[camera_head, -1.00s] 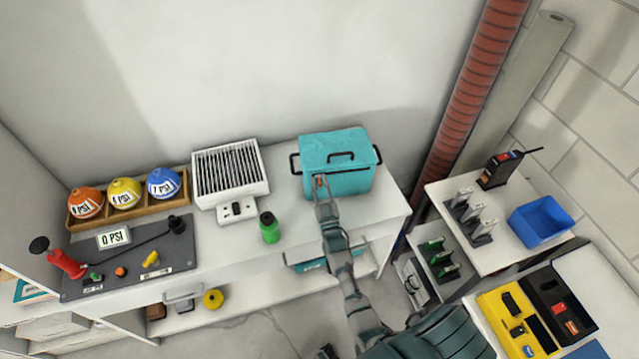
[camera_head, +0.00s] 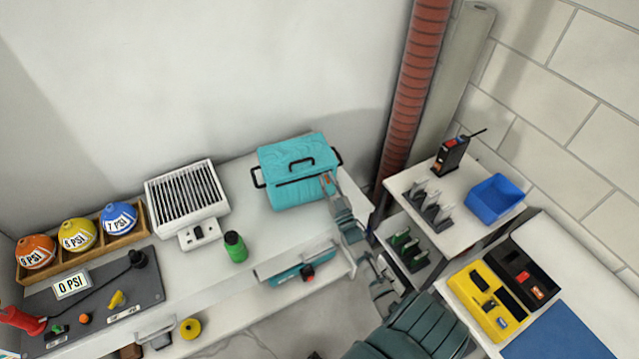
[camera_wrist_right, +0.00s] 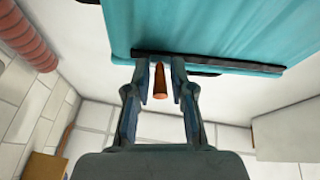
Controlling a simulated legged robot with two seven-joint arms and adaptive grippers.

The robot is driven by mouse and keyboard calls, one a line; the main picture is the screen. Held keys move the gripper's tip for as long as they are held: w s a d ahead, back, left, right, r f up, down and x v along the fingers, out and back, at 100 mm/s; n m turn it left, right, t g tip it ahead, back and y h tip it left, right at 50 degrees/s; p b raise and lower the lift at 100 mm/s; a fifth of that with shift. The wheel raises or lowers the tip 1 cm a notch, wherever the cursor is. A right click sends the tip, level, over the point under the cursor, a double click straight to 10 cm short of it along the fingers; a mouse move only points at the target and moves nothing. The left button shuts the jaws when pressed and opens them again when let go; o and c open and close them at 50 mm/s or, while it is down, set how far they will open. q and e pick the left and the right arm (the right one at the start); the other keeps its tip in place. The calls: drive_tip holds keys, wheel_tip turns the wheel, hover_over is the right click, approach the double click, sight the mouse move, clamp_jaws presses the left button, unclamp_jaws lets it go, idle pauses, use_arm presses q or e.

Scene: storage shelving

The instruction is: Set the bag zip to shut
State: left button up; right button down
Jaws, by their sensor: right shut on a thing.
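The teal bag (camera_head: 292,160) stands on the white bench top against the wall, with a black handle on its lid. A dark zip line (camera_wrist_right: 215,64) runs along its edge in the right wrist view. My right gripper (camera_head: 328,184) is at the right end of the bag's front. It is shut on the orange zip pull (camera_wrist_right: 160,82), which shows between the two fingers in the right wrist view. The fingers partly hide the zip near the pull. My left gripper is not in view.
A green bottle (camera_head: 235,246) and a white grille box (camera_head: 186,198) stand left of the bag. A grey board (camera_head: 105,300) lies further left. A side table with a blue bin (camera_head: 495,199) is at the right. Bare bench lies between bottle and bag.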

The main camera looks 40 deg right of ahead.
drive_tip(key=shift+r, duration=0.1)
drive_tip(key=c, duration=1.2)
unclamp_jaws()
drive_tip(key=shift+d, duration=0.1)
drive_tip(key=shift+s+f, duration=0.25)
drive_tip(key=shift+s, duration=0.1)
drive_tip(key=v, duration=0.7)
